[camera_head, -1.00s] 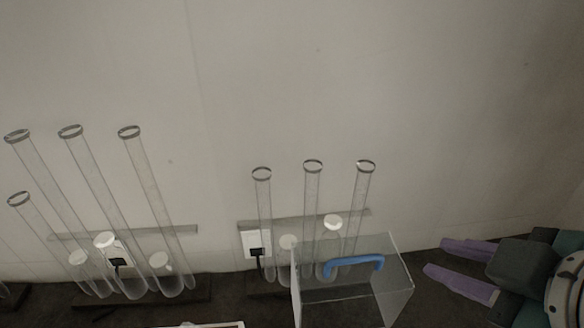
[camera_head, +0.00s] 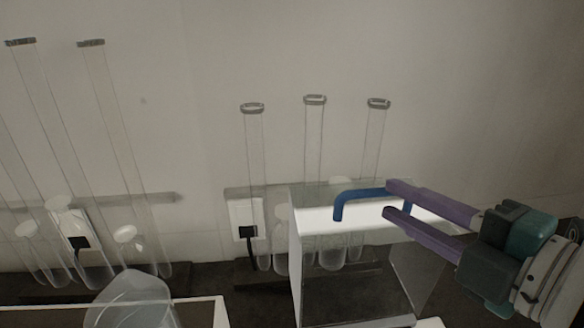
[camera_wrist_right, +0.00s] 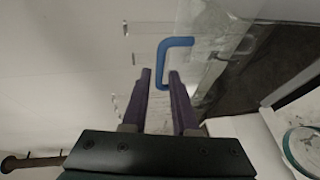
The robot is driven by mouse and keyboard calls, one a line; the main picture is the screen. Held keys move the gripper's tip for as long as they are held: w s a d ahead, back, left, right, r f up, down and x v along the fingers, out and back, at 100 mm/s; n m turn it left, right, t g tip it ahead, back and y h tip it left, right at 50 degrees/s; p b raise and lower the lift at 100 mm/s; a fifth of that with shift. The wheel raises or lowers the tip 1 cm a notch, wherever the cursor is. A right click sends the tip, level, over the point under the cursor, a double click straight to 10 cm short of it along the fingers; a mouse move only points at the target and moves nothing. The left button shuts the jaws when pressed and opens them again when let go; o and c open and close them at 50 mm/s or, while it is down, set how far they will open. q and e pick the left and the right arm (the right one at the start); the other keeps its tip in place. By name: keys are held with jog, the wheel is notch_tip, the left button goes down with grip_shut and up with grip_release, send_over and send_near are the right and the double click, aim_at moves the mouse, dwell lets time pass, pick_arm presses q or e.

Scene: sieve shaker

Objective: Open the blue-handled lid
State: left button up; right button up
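The lid (camera_head: 400,212) is the clear top of a transparent box (camera_head: 370,285) at the lower middle right of the head view. Its blue handle (camera_head: 358,194) is a bent bar standing up from it; the handle also shows in the right wrist view (camera_wrist_right: 177,42). My right gripper (camera_head: 388,200) comes in from the right with its two purple fingers apart. Its fingertips are at the right end of the handle. Contact cannot be told. My left gripper is not in view.
Tall clear tubes (camera_head: 313,140) stand in racks behind the box and to the left, against a pale wall. A translucent vessel (camera_head: 130,298) stands at the lower left beside a white-edged surface (camera_head: 222,312). A round glass rim (camera_wrist_right: 300,150) shows at lower right of the wrist view.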

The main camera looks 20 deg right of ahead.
aim_at(382, 196)
jog(key=shift+b+x, duration=0.55)
jog(key=shift+x, duration=1.6)
grip_shut()
